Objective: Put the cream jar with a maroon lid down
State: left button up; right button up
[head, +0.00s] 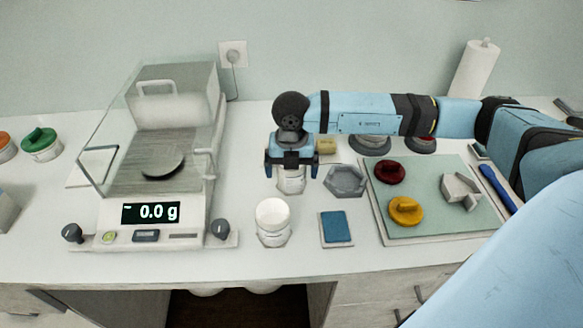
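My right gripper (291,170) points down from above, its two fingers spread apart on either side of a white jar (291,182). The fingers look wider than the jar, with a gap at each side. The jar stands upright on the counter; its top is hidden behind the gripper, so I cannot tell its lid colour. A loose maroon lid (390,172) lies on the pale green mat (440,222). Another white jar (273,217) with a white top stands nearer the front edge. My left gripper is out of view.
A balance (155,235) reading 0.0 g stands at left. A grey hexagonal dish (345,181), blue pad (337,228) and yellow lid (404,211) lie near the gripper. Two round items (370,146) are partly hidden behind my arm. Front counter left of the mat is partly clear.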

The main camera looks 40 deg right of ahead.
notch_tip(320, 180, up, 12)
jog(key=shift+r, duration=0.2)
dwell(0.4)
jog(key=shift+s+f, duration=0.1)
dwell(0.4)
